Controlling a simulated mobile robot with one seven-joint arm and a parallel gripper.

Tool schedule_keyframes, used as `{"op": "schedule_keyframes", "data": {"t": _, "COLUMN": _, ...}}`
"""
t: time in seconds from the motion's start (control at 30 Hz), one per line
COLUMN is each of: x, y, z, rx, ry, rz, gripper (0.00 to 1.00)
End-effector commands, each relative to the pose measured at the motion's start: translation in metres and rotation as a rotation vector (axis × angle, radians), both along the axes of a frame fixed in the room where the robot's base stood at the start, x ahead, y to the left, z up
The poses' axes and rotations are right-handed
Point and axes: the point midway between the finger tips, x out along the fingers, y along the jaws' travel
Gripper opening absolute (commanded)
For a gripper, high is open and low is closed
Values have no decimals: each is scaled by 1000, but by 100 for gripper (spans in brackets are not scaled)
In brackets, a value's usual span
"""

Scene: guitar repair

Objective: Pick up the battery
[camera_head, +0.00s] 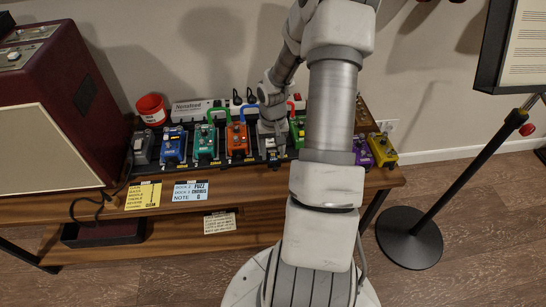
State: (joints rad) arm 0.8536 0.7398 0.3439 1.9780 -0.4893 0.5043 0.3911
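My gripper (271,140) points down over the pedal row on the wooden bench (250,201). It is small in the picture and partly behind my own arm, so I cannot tell whether its fingers are open or shut. A dark pedal-like thing with a pale patch (273,157) is right below it. I cannot tell whether the gripper touches it. No battery can be made out. My arm hides part of the bench right of the gripper.
Pedals stand in a row: blue (173,146), teal (206,142), orange (238,140), yellow (382,149). A red cup (151,108) and white power strip (200,107) are behind. A maroon amplifier (50,110) stands left, a black stand base (409,238) right. Label cards lie in front.

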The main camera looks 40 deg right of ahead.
Motion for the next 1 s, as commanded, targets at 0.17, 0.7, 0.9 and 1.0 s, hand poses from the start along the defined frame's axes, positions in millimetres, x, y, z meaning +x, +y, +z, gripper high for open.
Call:
{"op": "schedule_keyframes", "data": {"t": 0.17, "x": 0, "y": 0, "z": 0, "rx": 0, "ry": 0, "rz": 0, "gripper": 19}}
{"op": "schedule_keyframes", "data": {"t": 0.7, "x": 0, "y": 0, "z": 4, "rx": -1, "ry": 1, "rz": 0, "gripper": 0}}
{"op": "schedule_keyframes", "data": {"t": 0.9, "x": 0, "y": 0, "z": 26, "rx": -2, "ry": -1, "rz": 0, "gripper": 0}}
{"op": "schedule_keyframes", "data": {"t": 1.0, "x": 0, "y": 0, "z": 46, "rx": -2, "ry": -2, "rz": 0, "gripper": 0}}
